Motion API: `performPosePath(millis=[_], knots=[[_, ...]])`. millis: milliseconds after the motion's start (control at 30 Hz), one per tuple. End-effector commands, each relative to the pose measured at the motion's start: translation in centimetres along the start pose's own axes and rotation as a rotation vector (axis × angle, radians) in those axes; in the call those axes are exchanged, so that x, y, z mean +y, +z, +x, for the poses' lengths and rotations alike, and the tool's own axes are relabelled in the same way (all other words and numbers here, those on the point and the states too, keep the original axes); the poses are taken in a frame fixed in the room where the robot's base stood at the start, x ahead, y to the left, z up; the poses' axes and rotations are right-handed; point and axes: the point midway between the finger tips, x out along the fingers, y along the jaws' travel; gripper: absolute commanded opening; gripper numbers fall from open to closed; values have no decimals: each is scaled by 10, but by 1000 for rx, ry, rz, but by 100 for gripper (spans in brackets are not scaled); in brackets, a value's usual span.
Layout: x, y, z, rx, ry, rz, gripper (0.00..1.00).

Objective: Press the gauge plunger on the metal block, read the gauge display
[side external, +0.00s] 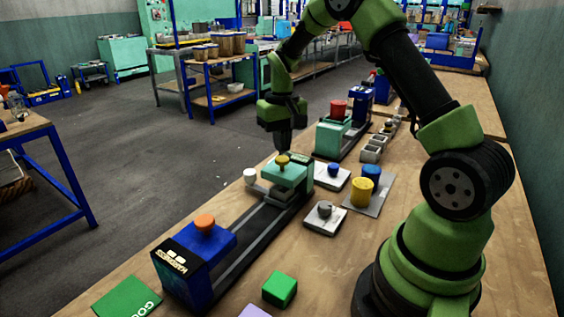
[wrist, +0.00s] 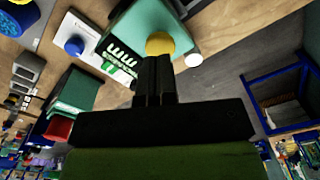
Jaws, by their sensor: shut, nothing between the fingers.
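A teal block (side external: 290,176) with a yellow knob (side external: 283,161) on top sits on dark rails on the bench. My gripper (side external: 283,148) points down directly over this knob, fingers together and empty. In the wrist view its fingertips (wrist: 155,58) overlap the knob's edge; I cannot tell whether they touch. I cannot tell for sure which item is the metal block; a grey knobbed block (side external: 325,209) sits to the right.
A blue block (side external: 195,265) with an orange knob is at the rails' near end. A white cylinder (side external: 250,176) is left of the teal block. Blue and yellow cylinders (side external: 361,192) stand right. A red-topped teal block (side external: 334,137) is behind. A green cube (side external: 280,289) lies in front.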

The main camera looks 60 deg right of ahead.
Motion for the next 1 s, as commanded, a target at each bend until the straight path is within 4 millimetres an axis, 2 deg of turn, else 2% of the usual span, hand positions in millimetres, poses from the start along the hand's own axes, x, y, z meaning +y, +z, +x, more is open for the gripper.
performPosePath(millis=[1000], knots=[[0, 0, 16, -1, 0, 0, 0]])
